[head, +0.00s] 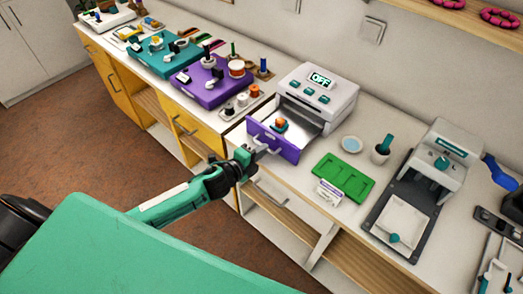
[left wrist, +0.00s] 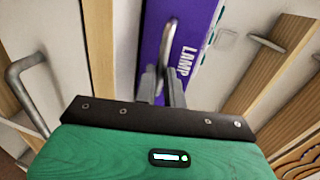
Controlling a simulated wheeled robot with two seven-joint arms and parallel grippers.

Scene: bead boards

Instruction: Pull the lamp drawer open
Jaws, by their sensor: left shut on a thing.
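The lamp drawer (head: 288,150) has a purple front and stands pulled out from the white lamp unit (head: 318,92), whose display reads OFF. Its tray shows behind the front, with a small orange-topped teal item (head: 280,124) in it. My left gripper (head: 258,151) is at the drawer's handle. In the left wrist view, its fingers (left wrist: 162,86) are shut on the silver handle (left wrist: 170,35), beside the word LAMP on the purple front (left wrist: 188,55). The fingers hide part of the handle. My right gripper is not in view.
Purple (head: 212,85) and teal (head: 155,58) boards lie to the left. Open floor lies before the counter.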

